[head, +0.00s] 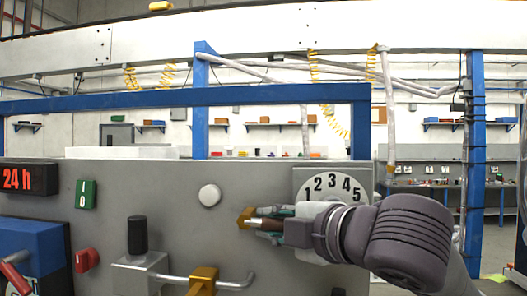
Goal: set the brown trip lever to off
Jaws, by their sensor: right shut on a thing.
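The brown trip lever (245,218) sticks out from the grey panel (165,190), left of the numbered dial. Only its brown end shows; the rest is hidden behind the fingers. My right gripper (262,220) comes in from the right and is shut on the lever. The lever's off mark cannot be made out. My left gripper is not in view.
A white dial (333,184) with numbers is partly covered by my right arm. A white round button (209,195), a green switch (86,194), a red knob (87,260), a black-topped handle (137,235) and an ochre block (204,280) on a bent rod share the panel.

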